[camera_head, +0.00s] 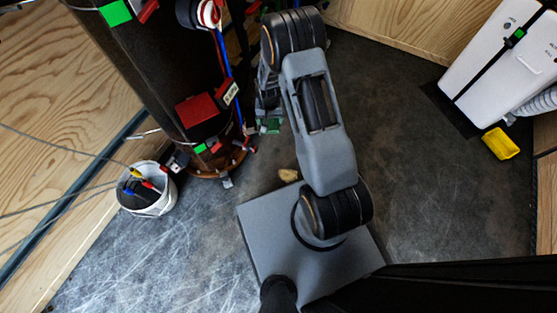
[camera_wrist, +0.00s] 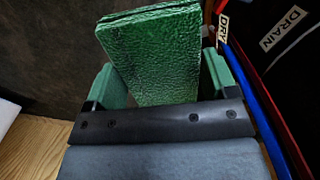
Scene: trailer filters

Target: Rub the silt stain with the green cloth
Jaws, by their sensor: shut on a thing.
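The green cloth (camera_wrist: 152,55) is a folded, crinkled pad in the wrist view. My gripper (camera_wrist: 162,82) is shut on it, with a green finger on either side, and the cloth sticks out beyond the fingers. In the head view my gripper (camera_head: 268,124) is small and partly hidden beside the dark upright cylinder (camera_head: 160,75); green shows there, but cloth and fingers cannot be told apart. I cannot make out the silt stain for certain. A small tan patch (camera_head: 289,175) lies on the floor near the cylinder's foot.
A white bucket (camera_head: 150,208) with cables stands left of the cylinder. Red and blue hoses run close to my gripper, with DRY and DRAIN labels (camera_wrist: 285,28) in the wrist view. A yellow tray (camera_head: 500,144) and white case (camera_head: 505,60) are at right. Open floor lies between.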

